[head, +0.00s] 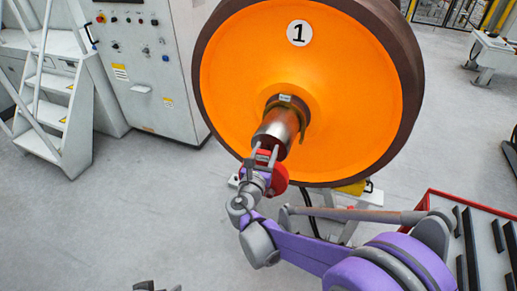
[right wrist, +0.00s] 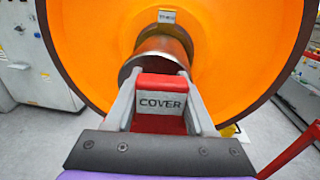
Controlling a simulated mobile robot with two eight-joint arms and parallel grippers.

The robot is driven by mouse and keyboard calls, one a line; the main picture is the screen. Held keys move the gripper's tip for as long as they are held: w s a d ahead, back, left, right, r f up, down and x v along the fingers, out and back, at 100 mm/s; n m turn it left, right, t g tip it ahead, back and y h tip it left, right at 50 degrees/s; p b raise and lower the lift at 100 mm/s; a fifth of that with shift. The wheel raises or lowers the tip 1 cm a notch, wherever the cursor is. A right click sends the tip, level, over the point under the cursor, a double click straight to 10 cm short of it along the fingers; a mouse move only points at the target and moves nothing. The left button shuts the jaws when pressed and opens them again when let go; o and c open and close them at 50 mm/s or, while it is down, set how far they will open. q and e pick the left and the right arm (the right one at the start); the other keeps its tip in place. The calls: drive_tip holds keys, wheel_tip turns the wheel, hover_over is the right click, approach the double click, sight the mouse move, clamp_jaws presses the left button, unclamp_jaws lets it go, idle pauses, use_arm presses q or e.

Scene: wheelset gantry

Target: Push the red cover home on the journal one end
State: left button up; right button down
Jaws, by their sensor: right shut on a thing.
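The orange wheel (head: 345,95) carries a "1" plate. Its bare metal journal (head: 278,126) sticks out toward me and also shows in the right wrist view (right wrist: 160,51). The red cover (head: 279,176) is at the near end of the journal, low in the head view. In the right wrist view the cover (right wrist: 158,82) has a grip block labelled COVER. My right gripper (head: 264,156) is shut on this block, one finger on each side. The cover hides part of the journal end; I cannot tell whether they touch. A grey part, perhaps my left gripper (head: 156,287), barely shows at the bottom edge.
A grey control cabinet (head: 148,70) and white steps (head: 55,100) stand at the left. A red-edged tray (head: 476,202) with dark bars is at the lower right. A yellow part (head: 352,187) sits under the wheel. The floor at the left front is clear.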

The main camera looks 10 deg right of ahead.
sight(272, 128)
use_arm(q)
drive_tip(key=f, duration=0.1)
drive_tip(key=f+b, duration=0.2)
drive_tip(key=shift+s+f, duration=0.25)
use_arm(e)
drive_tip(key=shift+m+g+h, duration=0.4)
drive_tip(key=shift+m+h, duration=0.2)
drive_tip(key=shift+h, duration=0.2)
drive_tip(key=r, duration=0.2)
drive_tip(key=a+r, duration=0.1)
drive_tip(key=r, duration=0.1)
drive_tip(key=shift+w+r, duration=0.2)
drive_tip(key=shift+r, duration=0.2)
use_arm(q)
drive_tip(key=shift+r, duration=0.15)
use_arm(e)
drive_tip(key=shift+x, duration=2.85)
use_arm(q)
drive_tip(key=shift+r+p, duration=0.15)
drive_tip(key=shift+p, duration=0.15)
use_arm(e)
drive_tip(key=shift+x, duration=1.75)
drive_tip(key=shift+c, duration=0.8)
unclamp_jaws()
drive_tip(key=shift+s+a, duration=0.1)
